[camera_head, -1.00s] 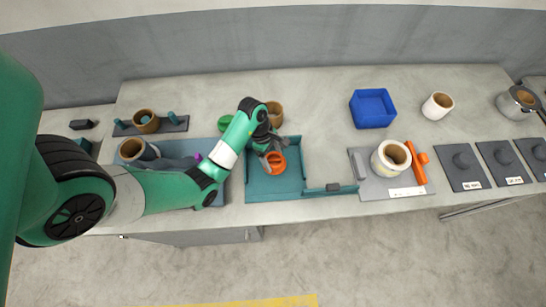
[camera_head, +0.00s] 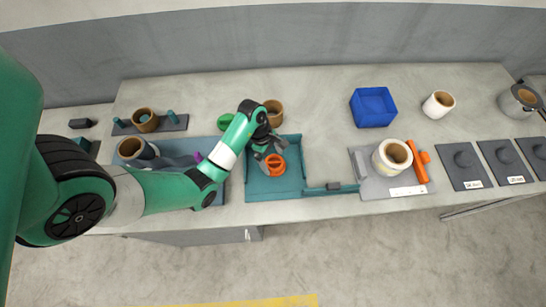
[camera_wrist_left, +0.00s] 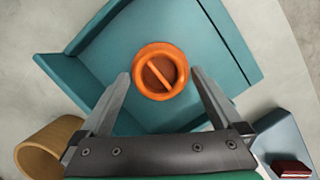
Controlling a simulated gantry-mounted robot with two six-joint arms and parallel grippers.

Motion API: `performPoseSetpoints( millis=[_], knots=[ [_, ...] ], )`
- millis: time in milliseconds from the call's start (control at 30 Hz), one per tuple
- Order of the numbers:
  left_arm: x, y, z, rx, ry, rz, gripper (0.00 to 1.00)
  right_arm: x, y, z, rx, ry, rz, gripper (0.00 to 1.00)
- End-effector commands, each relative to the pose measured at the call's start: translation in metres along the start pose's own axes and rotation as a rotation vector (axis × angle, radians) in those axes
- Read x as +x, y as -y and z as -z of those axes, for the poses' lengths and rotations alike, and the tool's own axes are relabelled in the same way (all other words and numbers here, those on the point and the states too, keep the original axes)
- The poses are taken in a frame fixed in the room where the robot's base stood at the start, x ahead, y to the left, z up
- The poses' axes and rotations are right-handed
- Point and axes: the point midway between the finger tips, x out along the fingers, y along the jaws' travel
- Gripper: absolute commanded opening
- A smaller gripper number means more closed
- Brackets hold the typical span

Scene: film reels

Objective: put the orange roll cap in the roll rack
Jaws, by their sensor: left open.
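The orange roll cap (camera_head: 273,165) lies in the teal tray (camera_head: 262,188), its crossbar facing up. In the left wrist view the cap (camera_wrist_left: 160,71) shows between the spread fingertips, with a gap on each side. My left gripper (camera_head: 269,157) is open over the tray and holds nothing. In the left wrist view its fingers (camera_wrist_left: 160,75) reach past the cap's near edge. A blue-grey holder with dark curved supports (camera_head: 180,162) stands left of the tray; it may be the roll rack, partly hidden by my arm. My right gripper is not in view.
A peg board (camera_head: 172,124) is at the back left. A blue bin (camera_head: 373,107), a cream roll (camera_head: 392,156) and an orange bar (camera_head: 418,166) are right. The back middle is clear.

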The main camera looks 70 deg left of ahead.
Motion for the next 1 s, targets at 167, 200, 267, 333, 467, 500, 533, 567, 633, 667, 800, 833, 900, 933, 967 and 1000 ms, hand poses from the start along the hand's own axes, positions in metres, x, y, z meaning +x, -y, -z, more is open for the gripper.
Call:
performPoseSetpoints(
  millis=[167, 200, 267, 333, 467, 500, 533, 567, 633, 667, 800, 833, 900, 933, 967, 1000],
  knots=[
    [-0.048, -0.002, -0.002, -0.001, 0.001, -0.006, 1.0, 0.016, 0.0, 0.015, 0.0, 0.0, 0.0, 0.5],
    [-0.059, -0.001, -0.002, -0.001, 0.001, -0.005, 1.0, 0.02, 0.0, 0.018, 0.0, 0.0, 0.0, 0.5],
    [-0.077, 0.0, -0.003, -0.001, 0.001, -0.002, 1.0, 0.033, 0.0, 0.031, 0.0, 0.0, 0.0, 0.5],
    [-0.091, 0.0, -0.003, -0.001, 0.0, -0.001, 1.0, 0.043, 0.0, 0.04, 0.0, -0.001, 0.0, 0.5],
    [-0.107, 0.0, -0.002, -0.001, 0.0, 0.0, 1.0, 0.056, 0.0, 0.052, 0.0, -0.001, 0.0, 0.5],
    [-0.11, 0.0, -0.002, -0.001, 0.0, 0.0, 1.0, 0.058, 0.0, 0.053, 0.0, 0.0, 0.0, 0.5],
    [-0.111, 0.0, -0.001, 0.0, 0.0, 0.0, 1.0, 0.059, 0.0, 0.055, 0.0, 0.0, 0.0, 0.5],
    [-0.112, 0.0, -0.001, 0.0, 0.0, 0.0, 1.0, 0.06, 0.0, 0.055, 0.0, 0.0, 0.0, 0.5],
    [-0.113, 0.0, -0.001, 0.0, 0.0, 0.0, 1.0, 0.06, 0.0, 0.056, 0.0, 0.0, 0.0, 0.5],
    [-0.113, 0.0, 0.0, 0.0, 0.0, 0.0, 1.0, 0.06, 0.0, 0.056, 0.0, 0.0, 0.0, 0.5],
    [-0.111, 0.0, 0.0, 0.0, 0.0, 0.0, 1.0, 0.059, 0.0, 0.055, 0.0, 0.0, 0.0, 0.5],
    [-0.111, 0.0, 0.0, 0.0, 0.0, 0.0, 1.0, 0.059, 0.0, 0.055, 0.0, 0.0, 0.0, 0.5],
    [-0.111, 0.0, 0.0, 0.0, 0.0, 0.0, 1.0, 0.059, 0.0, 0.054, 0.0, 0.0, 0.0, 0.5],
    [-0.111, 0.0, 0.0, 0.0, 0.0, 0.0, 1.0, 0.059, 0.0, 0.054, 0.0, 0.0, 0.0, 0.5],
    [-0.111, 0.0, 0.0, 0.0, 0.0, 0.0, 1.0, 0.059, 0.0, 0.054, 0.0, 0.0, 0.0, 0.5],
    [-0.112, 0.0, 0.0, 0.0, 0.001, -0.001, 1.0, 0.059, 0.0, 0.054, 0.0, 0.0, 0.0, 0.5]
  ],
)
